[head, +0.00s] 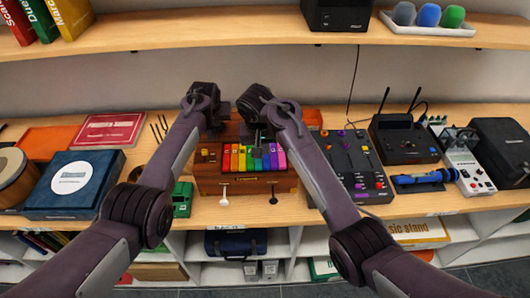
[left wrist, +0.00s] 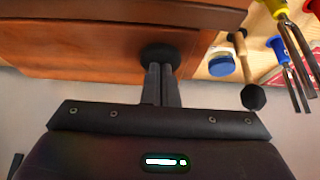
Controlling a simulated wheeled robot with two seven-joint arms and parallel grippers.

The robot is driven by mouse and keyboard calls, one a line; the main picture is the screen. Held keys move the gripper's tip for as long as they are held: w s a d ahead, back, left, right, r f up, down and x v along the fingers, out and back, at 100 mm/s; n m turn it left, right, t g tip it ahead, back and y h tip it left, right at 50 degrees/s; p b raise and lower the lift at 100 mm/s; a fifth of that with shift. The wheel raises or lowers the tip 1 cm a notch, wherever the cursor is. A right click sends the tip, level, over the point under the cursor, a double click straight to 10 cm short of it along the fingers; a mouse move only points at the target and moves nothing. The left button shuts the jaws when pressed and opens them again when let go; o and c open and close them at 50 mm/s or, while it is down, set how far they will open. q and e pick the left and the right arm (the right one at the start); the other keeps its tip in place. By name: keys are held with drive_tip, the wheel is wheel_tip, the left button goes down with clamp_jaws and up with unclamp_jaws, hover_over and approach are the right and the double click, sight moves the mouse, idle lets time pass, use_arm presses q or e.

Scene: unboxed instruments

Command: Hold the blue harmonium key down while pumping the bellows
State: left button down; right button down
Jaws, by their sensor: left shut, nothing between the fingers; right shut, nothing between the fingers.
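The wooden harmonium (head: 245,186) stands mid-table with a row of rainbow keys along its front. The blue key (head: 273,158) is toward the right of the row, before the purple one. My right gripper (head: 257,152) is shut and points down over the middle of the keys, close to the green and blue ones; I cannot tell whether it touches a key. My left gripper (head: 216,129) is shut at the harmonium's back left. In the left wrist view its closed fingers (left wrist: 162,78) meet or nearly meet a round black knob (left wrist: 160,54) on a brown wooden panel (left wrist: 90,45).
Right of the harmonium are a dark mixer panel (head: 355,165) and a black radio-like box (head: 404,138). A green object (head: 182,199) and a blue box (head: 75,184) lie left. Tuning forks (left wrist: 295,50) and a mallet (left wrist: 246,70) are beside the panel. A shelf (head: 200,30) runs above.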

use_arm(q)
drive_tip(key=shift+s+f, duration=0.1)
drive_tip(key=shift+f, duration=0.1)
use_arm(e)
drive_tip(key=shift+r, duration=0.1)
use_arm(q)
drive_tip(key=shift+r+p, duration=0.55)
drive_tip(key=shift+r, duration=0.9)
use_arm(e)
drive_tip(key=shift+r, duration=0.55)
use_arm(q)
drive_tip(key=shift+r, duration=1.15)
use_arm(e)
drive_tip(key=shift+f, duration=0.1)
